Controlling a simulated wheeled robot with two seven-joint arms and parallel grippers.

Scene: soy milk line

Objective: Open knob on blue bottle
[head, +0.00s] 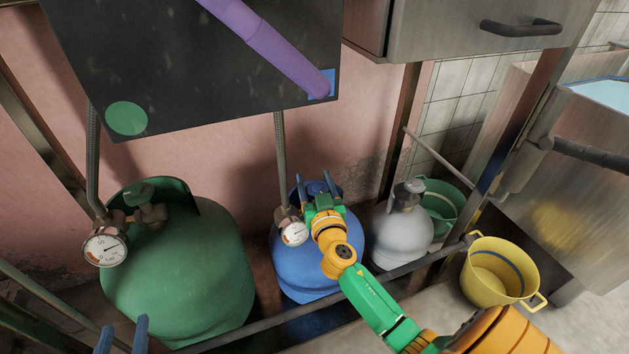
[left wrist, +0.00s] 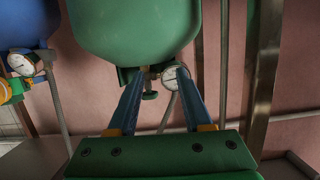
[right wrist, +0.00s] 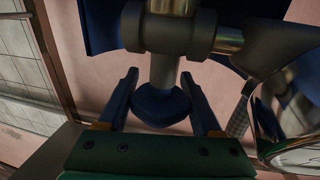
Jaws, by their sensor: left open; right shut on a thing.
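The blue bottle (head: 300,270) stands in the middle of the head view, with a gauge (head: 294,233) at its valve. My right gripper (head: 319,187) is at its top, and the arm hides part of the bottle. In the right wrist view the bottle's round blue knob (right wrist: 160,106) sits between the two fingers of my right gripper (right wrist: 160,90), which is shut on it. My left gripper (head: 124,338) is open and empty at the lower left, in front of the green bottle (head: 185,270). The left wrist view shows the green bottle's knob (left wrist: 150,95) beyond the open fingers.
A grey bottle (head: 400,240) stands right of the blue one, with a green bucket (head: 440,205) behind it. A yellow bucket (head: 500,270) is at the right. A metal rail (head: 265,326) runs in front of the bottles. A dark panel (head: 200,70) hangs above them.

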